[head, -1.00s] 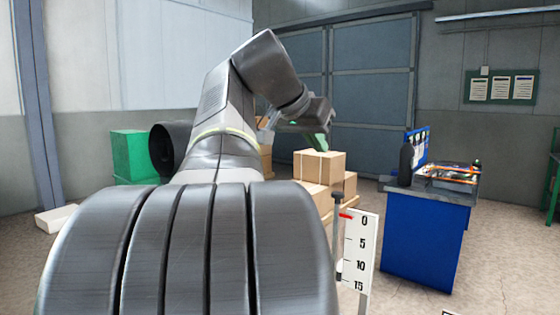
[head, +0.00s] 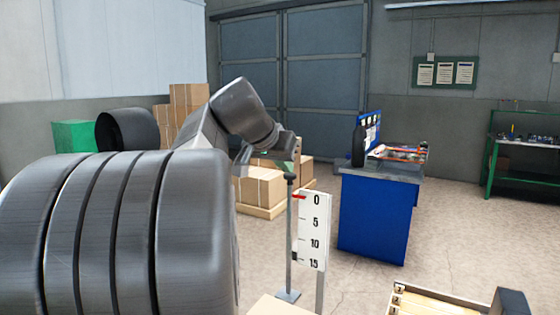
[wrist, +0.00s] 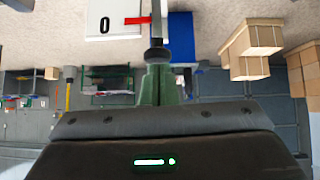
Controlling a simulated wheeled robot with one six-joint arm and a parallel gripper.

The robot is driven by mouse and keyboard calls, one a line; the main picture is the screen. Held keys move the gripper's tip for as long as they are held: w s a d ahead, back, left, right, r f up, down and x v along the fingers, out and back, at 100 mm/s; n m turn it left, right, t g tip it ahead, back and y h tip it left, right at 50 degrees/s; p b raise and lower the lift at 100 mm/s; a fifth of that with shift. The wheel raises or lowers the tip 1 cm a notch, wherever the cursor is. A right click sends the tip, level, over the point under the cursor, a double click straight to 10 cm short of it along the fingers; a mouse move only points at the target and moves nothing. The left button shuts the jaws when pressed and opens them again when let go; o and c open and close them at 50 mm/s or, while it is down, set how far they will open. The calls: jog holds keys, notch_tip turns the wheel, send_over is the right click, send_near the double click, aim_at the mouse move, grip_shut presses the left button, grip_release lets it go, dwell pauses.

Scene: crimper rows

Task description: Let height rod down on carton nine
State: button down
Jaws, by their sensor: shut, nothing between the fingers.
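The height rod (head: 289,235) is a grey upright post with a black knob on top, beside a white scale plate (head: 313,230) marked 0 to 15. A red pointer (head: 300,197) sits at the 0 mark. A pale carton top (head: 275,306) shows at the bottom edge near the rod's foot; no number is readable on it. My gripper (head: 297,155) is just above the rod's knob in the head view. In the wrist view its green fingers (wrist: 160,78) are shut and empty, with the black knob (wrist: 157,55) in line beyond their tips; contact cannot be told.
A blue cabinet (head: 375,220) with tools on top stands right of the scale. Cartons on a pallet (head: 258,188) are behind my arm. The floor between is clear.

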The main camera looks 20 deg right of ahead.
notch_tip(320, 180, down, 15)
jog(key=b, duration=1.1)
jog(key=shift+b, duration=0.3)
jog(key=w+d+r+p+v, duration=0.1)
jog(key=p+v, duration=0.3)
jog(key=v, duration=0.8)
jog(key=shift+r, duration=0.75)
